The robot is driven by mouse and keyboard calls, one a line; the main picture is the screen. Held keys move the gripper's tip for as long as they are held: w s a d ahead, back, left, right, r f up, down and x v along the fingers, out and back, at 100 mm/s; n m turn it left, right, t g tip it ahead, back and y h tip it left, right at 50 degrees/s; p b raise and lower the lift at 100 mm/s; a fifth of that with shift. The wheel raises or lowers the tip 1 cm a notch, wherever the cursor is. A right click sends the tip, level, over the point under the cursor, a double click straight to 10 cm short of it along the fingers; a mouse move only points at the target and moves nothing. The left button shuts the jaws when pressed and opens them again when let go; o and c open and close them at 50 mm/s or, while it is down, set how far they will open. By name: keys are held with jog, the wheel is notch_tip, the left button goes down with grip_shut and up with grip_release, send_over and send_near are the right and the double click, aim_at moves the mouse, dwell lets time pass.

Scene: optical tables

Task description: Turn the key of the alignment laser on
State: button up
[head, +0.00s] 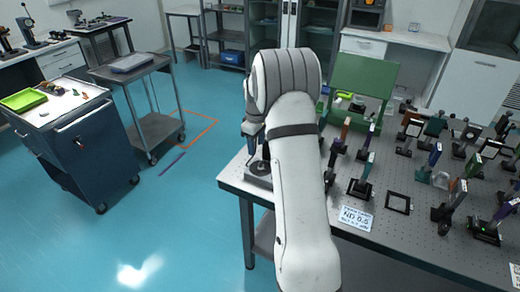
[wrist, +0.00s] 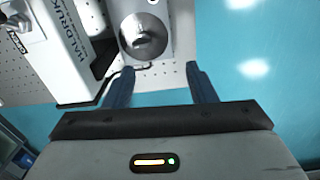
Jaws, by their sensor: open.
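My gripper (wrist: 160,78) is open, with two blue fingers apart and nothing between them. In the wrist view, a white box with dark lettering (wrist: 62,50) lies to the left of the fingers; I cannot tell for sure if it is the alignment laser. A grey block with a round shiny metal part (wrist: 145,36) is just beyond the fingertips, apart from them. A small metal fitting (wrist: 14,26) shows at the left edge; I cannot make out a key. In the head view, my gripper is over the table's left corner, above a grey base (head: 258,172), and my arm hides much there.
The perforated optical table (head: 400,232) holds several optic mounts on its right, a white ND 0.5 card (head: 356,218) in front and a green panel (head: 362,82) behind. Blue floor is open to the left, before a dark cart (head: 72,140) and a grey trolley (head: 150,100).

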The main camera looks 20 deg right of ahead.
aim_at(261, 161)
jog(key=shift+n, duration=0.4)
jog(key=w+d+f, duration=0.1)
jog(key=w+d+f+p, duration=0.1)
jog(key=shift+d+f, duration=0.3)
jog(key=shift+f, duration=0.05)
notch_tip(261, 161, down, 8)
jog(key=shift+r+p, duration=0.1)
jog(key=shift+p, duration=1.05)
jog(key=c, duration=0.9)
jog(key=shift+d, duration=0.15)
jog(key=shift+c, duration=0.4)
jog(key=shift+w, duration=0.1)
